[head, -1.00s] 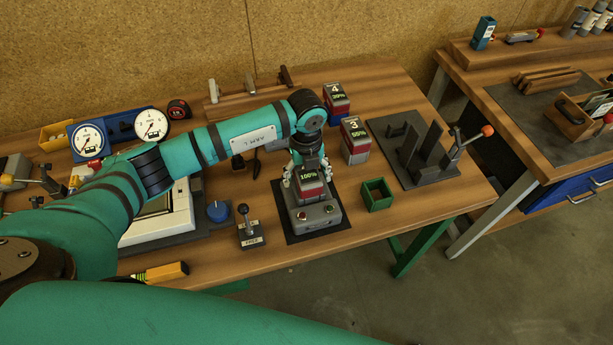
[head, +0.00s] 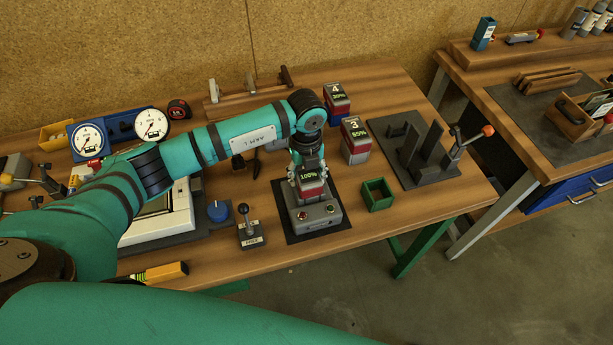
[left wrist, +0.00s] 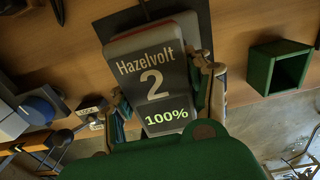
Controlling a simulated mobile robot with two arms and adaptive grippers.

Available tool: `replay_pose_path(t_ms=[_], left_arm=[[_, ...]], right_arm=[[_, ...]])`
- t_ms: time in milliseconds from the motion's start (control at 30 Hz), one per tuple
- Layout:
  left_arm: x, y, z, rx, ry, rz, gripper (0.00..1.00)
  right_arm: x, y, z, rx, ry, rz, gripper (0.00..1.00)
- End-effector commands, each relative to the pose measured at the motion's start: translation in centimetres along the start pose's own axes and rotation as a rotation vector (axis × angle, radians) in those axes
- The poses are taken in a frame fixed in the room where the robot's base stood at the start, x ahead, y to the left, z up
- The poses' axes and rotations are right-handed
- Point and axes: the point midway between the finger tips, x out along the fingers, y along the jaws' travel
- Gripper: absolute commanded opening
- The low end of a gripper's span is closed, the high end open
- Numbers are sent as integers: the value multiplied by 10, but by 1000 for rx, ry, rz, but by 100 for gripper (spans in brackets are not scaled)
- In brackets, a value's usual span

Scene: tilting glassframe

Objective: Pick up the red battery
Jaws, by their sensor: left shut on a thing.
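The red battery (head: 312,190), with a dark top reading 100%, is at the charger (head: 322,214), a grey box on a black mat. My left gripper (head: 308,173) points down over it and is shut on its sides. In the left wrist view the battery's dark label (left wrist: 155,85) reads Hazelvolt 2, 100%, with a finger on either side. I cannot tell whether the battery's base touches the charger. My right gripper is not in view.
Two similar batteries, marked 3 (head: 355,140) and 4 (head: 336,98), stand behind to the right. A green open box (head: 378,196) is right of the charger, and a lever switch (head: 249,230) is left of it. A dark fixture plate (head: 440,172) lies further right.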

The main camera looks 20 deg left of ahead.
Motion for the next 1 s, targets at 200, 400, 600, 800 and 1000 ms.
replay_pose_path(t_ms=[200, 400, 600, 800, 1000], left_arm=[[3, 0, -3, 2, 6, 2, 13], [-5, 0, -3, 3, 6, 1, 13], [-42, -2, -1, 3, 1, -4, 13], [-81, -1, 0, 2, -1, -2, 13], [-101, 0, -1, 1, 1, -1, 13]], right_arm=[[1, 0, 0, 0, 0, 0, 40], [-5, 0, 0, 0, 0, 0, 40], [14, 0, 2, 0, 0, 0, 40], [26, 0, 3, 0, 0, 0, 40], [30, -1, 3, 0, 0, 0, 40]])
